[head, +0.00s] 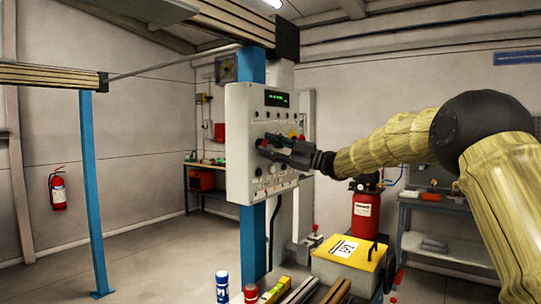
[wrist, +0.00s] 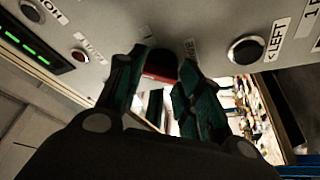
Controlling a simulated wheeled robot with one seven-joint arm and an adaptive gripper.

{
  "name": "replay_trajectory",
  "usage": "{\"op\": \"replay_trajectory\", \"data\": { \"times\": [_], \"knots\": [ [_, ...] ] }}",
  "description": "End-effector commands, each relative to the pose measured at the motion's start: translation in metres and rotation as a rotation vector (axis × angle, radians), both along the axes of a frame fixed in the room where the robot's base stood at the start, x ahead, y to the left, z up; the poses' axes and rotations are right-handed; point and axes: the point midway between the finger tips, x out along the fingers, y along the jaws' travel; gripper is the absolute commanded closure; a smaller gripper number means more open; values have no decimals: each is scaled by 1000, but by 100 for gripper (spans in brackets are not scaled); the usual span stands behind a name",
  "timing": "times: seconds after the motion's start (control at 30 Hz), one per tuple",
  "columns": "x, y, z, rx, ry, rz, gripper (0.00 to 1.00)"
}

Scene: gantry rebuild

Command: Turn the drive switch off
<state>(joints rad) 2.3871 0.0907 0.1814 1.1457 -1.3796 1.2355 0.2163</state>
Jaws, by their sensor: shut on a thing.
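The grey control box (head: 246,120) hangs on the blue post and carries a lit green display and several knobs and buttons. My gripper (head: 263,143) reaches its front face from the right. In the wrist view, my gripper (wrist: 157,66) has its two dark green fingers on either side of a red and black knob (wrist: 160,64), which I take for the drive switch. The fingers are closed on it at the panel face. The knob's setting and its label cannot be read, as the fingers partly cover it.
A round button marked LEFT (wrist: 246,50) and a small red button (wrist: 80,55) sit near the fingers. A yellow case (head: 350,250) and a red tank (head: 366,212) stand below my arm. A blue post (head: 92,190) stands to the left, with open floor between.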

Motion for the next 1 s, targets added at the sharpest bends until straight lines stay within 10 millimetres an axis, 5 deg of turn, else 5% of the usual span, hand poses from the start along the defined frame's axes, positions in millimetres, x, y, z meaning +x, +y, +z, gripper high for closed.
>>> {"op": "replay_trajectory", "data": {
  "times": [0.5,1.0],
  "knots": [
    [1,0,1,-275,-376,0,88],
    [2,-1,5,-403,-555,-1,88]
  ]
}}
